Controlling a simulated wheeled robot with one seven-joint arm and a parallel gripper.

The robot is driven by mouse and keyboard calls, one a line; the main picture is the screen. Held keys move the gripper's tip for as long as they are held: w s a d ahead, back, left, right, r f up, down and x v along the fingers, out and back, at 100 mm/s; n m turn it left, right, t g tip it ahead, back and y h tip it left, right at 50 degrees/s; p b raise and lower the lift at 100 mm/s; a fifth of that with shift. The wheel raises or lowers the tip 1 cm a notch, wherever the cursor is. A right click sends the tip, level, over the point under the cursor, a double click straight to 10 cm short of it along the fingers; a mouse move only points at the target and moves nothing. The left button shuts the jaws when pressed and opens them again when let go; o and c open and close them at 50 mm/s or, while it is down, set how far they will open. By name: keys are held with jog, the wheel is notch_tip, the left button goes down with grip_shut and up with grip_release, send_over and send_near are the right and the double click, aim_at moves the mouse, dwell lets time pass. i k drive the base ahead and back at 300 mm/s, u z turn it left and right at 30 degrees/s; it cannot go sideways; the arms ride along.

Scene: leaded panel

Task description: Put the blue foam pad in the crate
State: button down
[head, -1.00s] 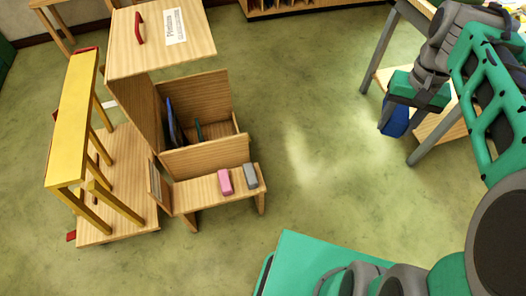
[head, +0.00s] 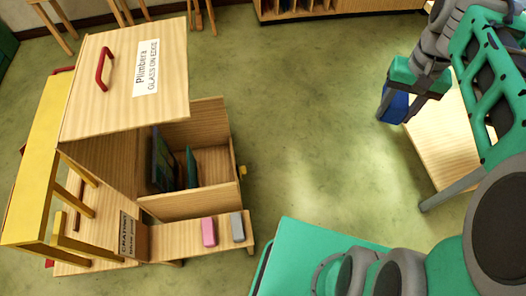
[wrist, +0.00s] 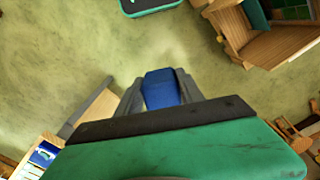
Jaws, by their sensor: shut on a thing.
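My gripper (head: 392,98) is at the upper right of the head view, shut on the blue foam pad (head: 394,107). In the wrist view the blue pad (wrist: 160,90) sits between the two grey fingers. The pad is held in the air over the floor, well to the right of the crate. The wooden crate (head: 190,207) stands open-topped at left centre, with dark and teal upright panels (head: 163,160) inside. Part of the crate (wrist: 270,48) also shows at the upper right of the wrist view. The crate's lower inside is partly hidden.
A pink block (head: 209,231) and a grey block (head: 238,227) lie on the ledge before the crate. A yellow frame (head: 35,180) stands left. A table (head: 445,140) is at right. Green floor between is clear.

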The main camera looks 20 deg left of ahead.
aim_at(219, 173)
jog(key=i, duration=2.25)
jog(key=u, duration=4.55)
